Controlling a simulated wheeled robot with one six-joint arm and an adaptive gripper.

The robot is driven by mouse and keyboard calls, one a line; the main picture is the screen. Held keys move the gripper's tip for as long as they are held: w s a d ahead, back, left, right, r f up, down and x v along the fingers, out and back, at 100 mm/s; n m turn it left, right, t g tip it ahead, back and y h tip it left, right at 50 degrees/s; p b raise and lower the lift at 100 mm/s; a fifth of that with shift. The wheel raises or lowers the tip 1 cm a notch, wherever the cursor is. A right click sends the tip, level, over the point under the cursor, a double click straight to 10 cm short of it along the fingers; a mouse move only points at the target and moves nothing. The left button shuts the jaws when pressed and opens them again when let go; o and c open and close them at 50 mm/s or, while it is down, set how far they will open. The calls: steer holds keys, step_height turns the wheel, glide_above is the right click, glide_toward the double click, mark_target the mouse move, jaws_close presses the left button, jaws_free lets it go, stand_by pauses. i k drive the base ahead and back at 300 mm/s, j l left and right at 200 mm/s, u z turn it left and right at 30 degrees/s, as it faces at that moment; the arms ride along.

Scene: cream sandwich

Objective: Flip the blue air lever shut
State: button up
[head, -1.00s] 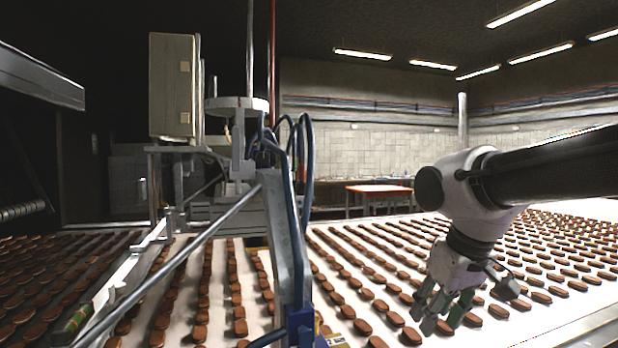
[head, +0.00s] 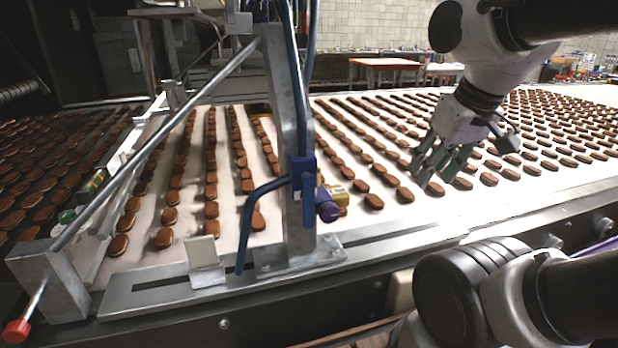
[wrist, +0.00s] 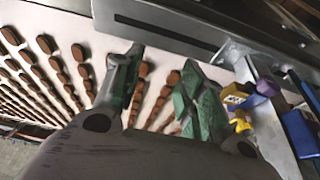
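The blue air valve (head: 302,170) is fixed to an upright grey metal post (head: 287,120) at the conveyor's near edge. Its blue lever (head: 309,205) appears to hang down along the post. A yellow and purple fitting (head: 327,204) sticks out to its right. In the wrist view the blue part (wrist: 300,134) is at the right edge, near the purple knob (wrist: 267,87). My gripper (head: 430,168) is over the biscuits to the right of the post, apart from the lever. In the wrist view its green-padded fingers (wrist: 162,62) are spread and empty.
Rows of brown biscuits (head: 211,191) lie on the white conveyor belt. A slotted metal rail (head: 400,240) runs along the near edge. A slanted rod (head: 160,142) and a bent blue tube (head: 246,220) stand left of the post. A red-topped table (head: 385,62) is far behind.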

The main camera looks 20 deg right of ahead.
mark_target(308, 179)
steer(key=k+j+u, duration=0.55)
steer(key=j, duration=0.25)
steer(key=k, duration=0.1)
